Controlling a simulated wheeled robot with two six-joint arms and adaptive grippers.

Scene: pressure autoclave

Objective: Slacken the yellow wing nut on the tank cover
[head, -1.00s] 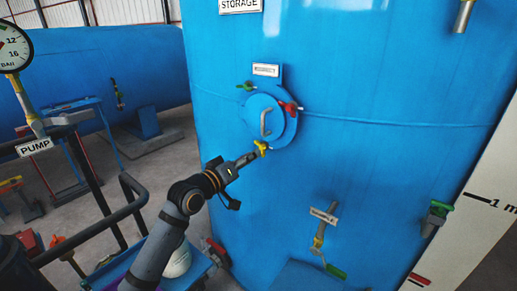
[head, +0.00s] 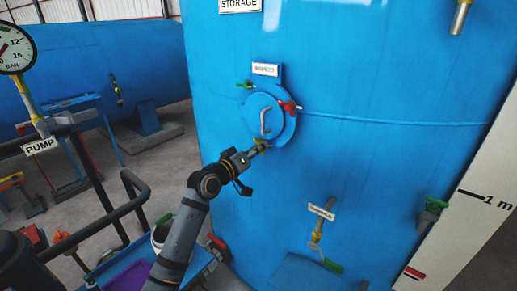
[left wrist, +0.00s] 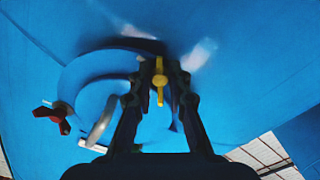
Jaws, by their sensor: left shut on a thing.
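The blue round tank cover (head: 254,113) is on the side of the large blue tank, with a grey handle (head: 265,121) on it. A green wing nut (head: 245,84) is at its upper left and a red wing nut (head: 287,106) at its right. The yellow wing nut (head: 260,144) is at its lower edge, partly hidden by my left gripper (head: 256,150). In the left wrist view the yellow wing nut (left wrist: 159,80) stands between the two fingers of my left gripper (left wrist: 158,82), which is shut on it. My right gripper is not in view.
A small label plate (head: 266,69) is above the cover. A valve with a green handle (head: 332,265) juts from the tank lower down. A black railing (head: 115,218) and a pressure gauge (head: 14,50) stand at the left.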

